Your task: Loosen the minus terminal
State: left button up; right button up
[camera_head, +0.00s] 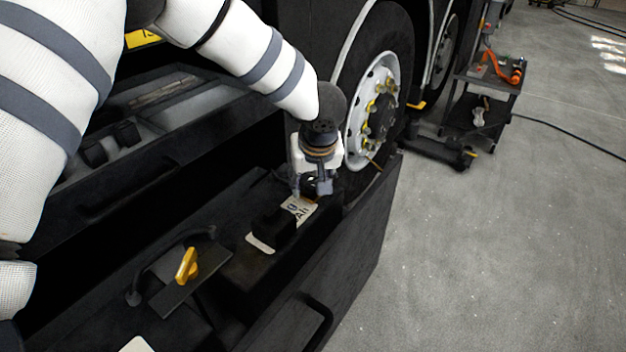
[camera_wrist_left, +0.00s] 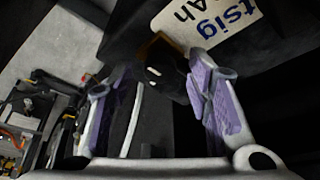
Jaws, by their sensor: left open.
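My left gripper (camera_head: 311,190) is over the far end of a black battery (camera_head: 243,282) in an open tray beside the vehicle. In the left wrist view its two purple-padded fingers (camera_wrist_left: 160,85) stand apart. A dark terminal part with a brownish edge (camera_wrist_left: 160,62) shows between and just beyond the fingertips; I cannot tell whether they touch it. No minus mark is readable. A white label (camera_head: 300,208) with blue and dark letters lies beside it, and also shows in the wrist view (camera_wrist_left: 208,20). My right gripper is not in view.
A black block (camera_head: 273,229) rises from the battery top. A yellow switch handle (camera_head: 187,265) and a cable loop lie nearer. A wheel (camera_head: 378,110) stands close behind the gripper. A tool cart (camera_head: 490,85) is at the back right; the grey floor on the right is open.

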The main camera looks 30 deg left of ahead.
pick_arm(q)
grip_shut()
